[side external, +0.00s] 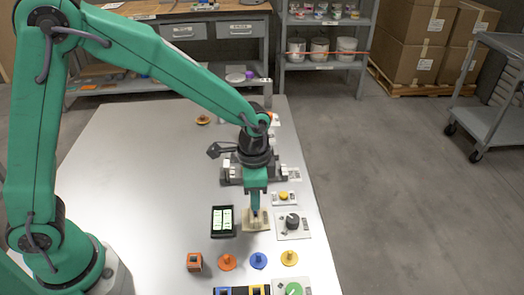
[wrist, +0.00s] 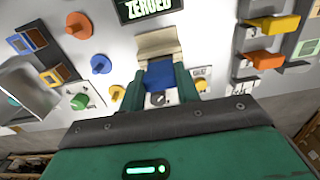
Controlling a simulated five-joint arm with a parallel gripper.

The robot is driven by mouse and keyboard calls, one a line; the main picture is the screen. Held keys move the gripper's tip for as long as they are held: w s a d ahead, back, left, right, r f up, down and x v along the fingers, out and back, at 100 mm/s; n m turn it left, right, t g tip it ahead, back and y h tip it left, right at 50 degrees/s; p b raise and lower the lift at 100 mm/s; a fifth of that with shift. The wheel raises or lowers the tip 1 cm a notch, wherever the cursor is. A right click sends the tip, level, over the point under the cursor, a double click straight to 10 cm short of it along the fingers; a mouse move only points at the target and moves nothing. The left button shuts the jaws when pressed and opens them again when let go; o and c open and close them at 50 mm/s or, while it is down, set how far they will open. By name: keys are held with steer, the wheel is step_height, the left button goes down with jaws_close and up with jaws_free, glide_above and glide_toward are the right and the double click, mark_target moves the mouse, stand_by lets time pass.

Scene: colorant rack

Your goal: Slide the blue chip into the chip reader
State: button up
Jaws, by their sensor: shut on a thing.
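My gripper (wrist: 158,82) is shut on a blue chip (wrist: 159,72), with one green finger on each side of it. The beige chip reader (wrist: 157,43) lies directly ahead of the chip in the wrist view. The chip's far edge meets or overlaps the reader's near edge; I cannot tell whether it is in the slot. In the side external view my gripper (side external: 256,212) points down over the reader (side external: 250,225), and the fingers hide the chip there.
A dark display (side external: 223,221) stands left of the reader, reading "ZEROED" in the wrist view. A black dial (side external: 292,220) sits to its right. Orange (side external: 227,262), blue (side external: 258,261) and yellow (side external: 290,258) knobs line the front. The table's left part is clear.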

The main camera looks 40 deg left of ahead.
steer(key=shift+f, duration=1.7)
steer(key=shift+r, duration=0.2)
stand_by(0.5)
steer(key=shift+r, duration=0.4)
steer(key=shift+r, duration=0.35)
steer(key=shift+r, duration=0.35)
steer(key=shift+f, duration=0.85)
stand_by(2.1)
steer(key=shift+r, duration=0.35)
steer(key=shift+r, duration=0.35)
steer(key=shift+r, duration=0.35)
